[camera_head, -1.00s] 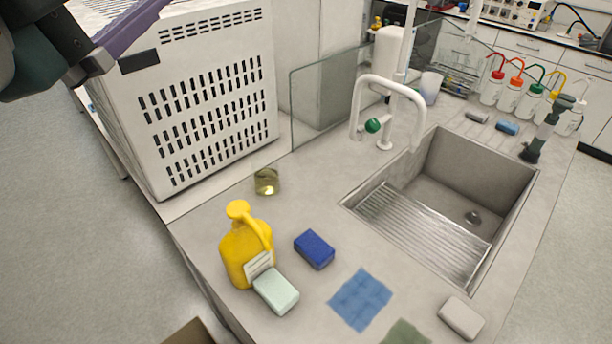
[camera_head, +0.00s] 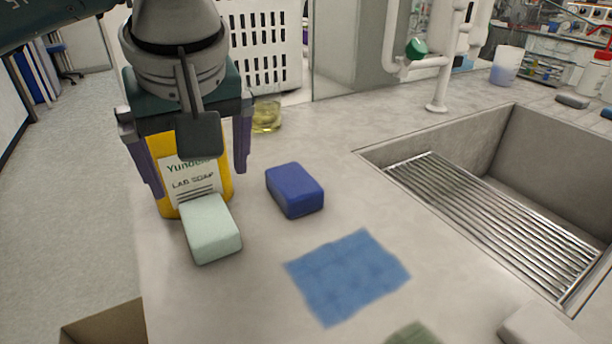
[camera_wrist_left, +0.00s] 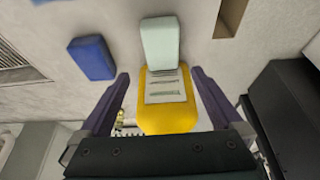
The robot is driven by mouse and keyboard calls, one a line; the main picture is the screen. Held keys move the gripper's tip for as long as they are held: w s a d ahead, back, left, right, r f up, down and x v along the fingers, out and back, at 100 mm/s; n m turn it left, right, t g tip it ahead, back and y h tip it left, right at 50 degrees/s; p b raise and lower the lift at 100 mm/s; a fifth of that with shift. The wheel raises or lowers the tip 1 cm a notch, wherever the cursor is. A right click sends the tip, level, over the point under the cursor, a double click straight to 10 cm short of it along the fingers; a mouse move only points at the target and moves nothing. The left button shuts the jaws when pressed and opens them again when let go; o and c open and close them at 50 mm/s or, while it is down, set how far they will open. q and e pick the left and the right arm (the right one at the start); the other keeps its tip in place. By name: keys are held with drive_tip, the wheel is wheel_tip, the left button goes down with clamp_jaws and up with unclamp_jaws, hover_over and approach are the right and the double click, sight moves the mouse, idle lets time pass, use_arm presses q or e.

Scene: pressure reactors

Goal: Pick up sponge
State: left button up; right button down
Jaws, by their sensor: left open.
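A dark blue sponge-like block (camera_head: 295,190) lies on the counter, with a pale green block (camera_head: 211,230) to its left. Both also show in the wrist view, the blue one (camera_wrist_left: 92,58) left of the pale one (camera_wrist_left: 161,42). A yellow lab soap bottle (camera_head: 192,178) stands behind the pale block. My left gripper (camera_head: 198,182) is open, with a finger to each side of the bottle in view; its fingers (camera_wrist_left: 160,76) point toward the pale block. I cannot tell whether they touch the bottle. The gripper hides the bottle's top.
A blue cloth (camera_head: 347,276) lies flat in front of the blue block. A grey block (camera_head: 537,326) is at the lower right. The sink (camera_head: 555,140) with its ribbed drainer is at right. A glass beaker (camera_head: 266,112) with yellow liquid stands behind the bottle.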

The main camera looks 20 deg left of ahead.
sight(205, 213)
use_arm(q)
drive_tip(key=x, duration=0.3)
drive_tip(key=shift+a+f, duration=0.3)
drive_tip(key=shift+a, duration=0.05)
drive_tip(key=shift+x, duration=2.85)
drive_tip(key=shift+f+b, duration=0.25)
drive_tip(key=shift+b, duration=0.25)
drive_tip(key=c, duration=1.2)
